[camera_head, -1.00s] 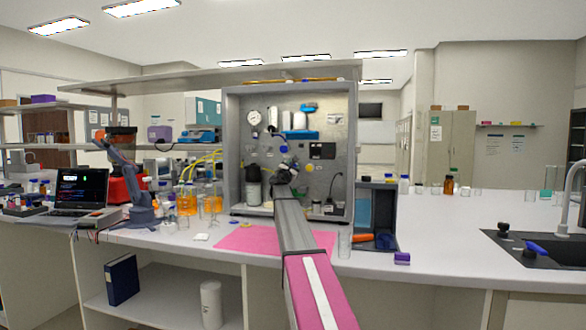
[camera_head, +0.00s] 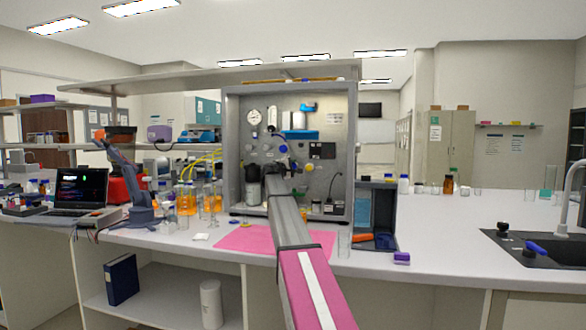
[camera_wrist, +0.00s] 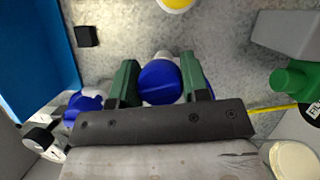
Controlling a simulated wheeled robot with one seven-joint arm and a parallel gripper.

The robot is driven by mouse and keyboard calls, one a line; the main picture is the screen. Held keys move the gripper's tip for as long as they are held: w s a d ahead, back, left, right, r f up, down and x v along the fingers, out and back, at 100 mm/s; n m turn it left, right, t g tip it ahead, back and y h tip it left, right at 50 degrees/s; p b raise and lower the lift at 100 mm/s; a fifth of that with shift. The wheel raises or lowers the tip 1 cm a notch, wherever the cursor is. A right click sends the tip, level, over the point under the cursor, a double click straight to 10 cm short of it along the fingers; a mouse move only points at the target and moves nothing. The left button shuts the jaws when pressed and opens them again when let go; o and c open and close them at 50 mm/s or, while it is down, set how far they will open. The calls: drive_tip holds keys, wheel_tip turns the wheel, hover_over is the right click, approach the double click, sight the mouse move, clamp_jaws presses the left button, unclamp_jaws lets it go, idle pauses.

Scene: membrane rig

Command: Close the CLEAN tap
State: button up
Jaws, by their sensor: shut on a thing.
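In the wrist view, a round blue tap knob (camera_wrist: 160,82) on a white body sits between the two green fingers of my gripper (camera_wrist: 162,78). The gripper is shut on this knob. A ridge across the knob's face lies slightly tilted. No CLEAN label is readable, so I cannot tell from lettering which tap this is. In the head view, my arm reaches to the lower middle of the grey panel (camera_head: 334,150), and it hides the fingertips and the held knob.
A second blue knob (camera_wrist: 84,102) is to the left in the wrist view. A yellow knob (camera_wrist: 176,3) is at its top edge, and a green part (camera_wrist: 294,80) is at the right. A pink mat (camera_head: 240,238) lies below the panel. An open grey box (camera_head: 377,210) stands right of it.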

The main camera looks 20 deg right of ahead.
drive_tip(key=shift+m+g+y, duration=0.4)
drive_tip(key=shift+m+y, duration=0.2)
drive_tip(key=shift+m, duration=1.2)
drive_tip(key=shift+f, duration=0.1)
drive_tip(key=o, duration=0.9)
drive_tip(key=shift+o, duration=0.2)
drive_tip(key=shift+a, duration=0.1)
drive_tip(key=v, duration=1)
drive_tip(key=shift+s+a, duration=0.2)
drive_tip(key=shift+a, duration=0.05)
